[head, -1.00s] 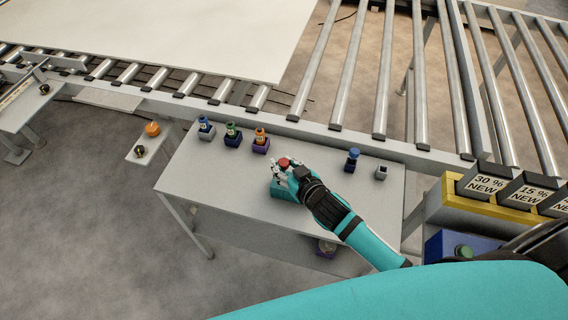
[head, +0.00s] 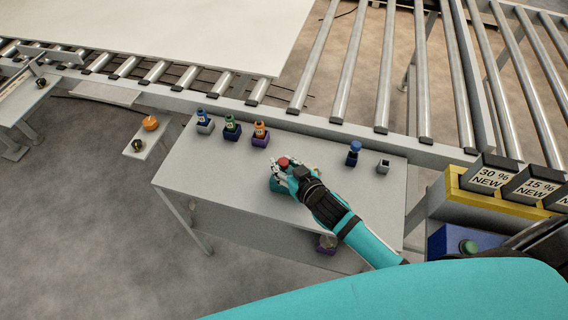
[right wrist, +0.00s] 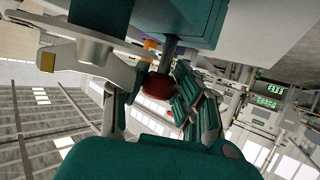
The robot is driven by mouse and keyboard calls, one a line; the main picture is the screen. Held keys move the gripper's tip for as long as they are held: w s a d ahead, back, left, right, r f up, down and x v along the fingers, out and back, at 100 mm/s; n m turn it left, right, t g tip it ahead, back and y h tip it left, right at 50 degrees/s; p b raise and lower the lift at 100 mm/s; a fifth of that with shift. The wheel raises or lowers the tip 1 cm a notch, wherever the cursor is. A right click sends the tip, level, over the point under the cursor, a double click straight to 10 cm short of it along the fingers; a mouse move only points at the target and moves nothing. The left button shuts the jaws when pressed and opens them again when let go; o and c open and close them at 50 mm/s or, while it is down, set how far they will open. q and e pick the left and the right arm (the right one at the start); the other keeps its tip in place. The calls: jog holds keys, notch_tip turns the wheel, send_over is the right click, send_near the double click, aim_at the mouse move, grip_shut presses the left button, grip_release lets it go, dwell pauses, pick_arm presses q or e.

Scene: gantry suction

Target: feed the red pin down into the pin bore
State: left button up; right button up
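The red pin (head: 284,161) shows as a red knob at the fingertips of my right gripper (head: 283,169), above a teal block (head: 277,185) on the grey table. In the right wrist view the red knob (right wrist: 157,85) sits between the fingers of the right gripper (right wrist: 160,92), which look closed around it. A grey shaft (right wrist: 169,54) runs from the knob to the teal block (right wrist: 190,22). The pin bore itself is hidden, so how deep the shaft sits cannot be told. My left gripper is not in view.
The grey table (head: 215,170) also carries several small bottles in holders at the back left, a blue-topped piece (head: 354,153) and a small grey socket (head: 383,166) at the right. A roller conveyor runs behind. The table's left front is clear.

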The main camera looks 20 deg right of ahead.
jog(key=o, duration=0.5)
jog(key=shift+f, duration=0.1)
jog(key=shift+s, duration=0.15)
jog(key=v, duration=1.1)
jog(key=shift+s+r, duration=0.25)
jog(key=shift+s, duration=0.1)
jog(key=shift+d, duration=0.1)
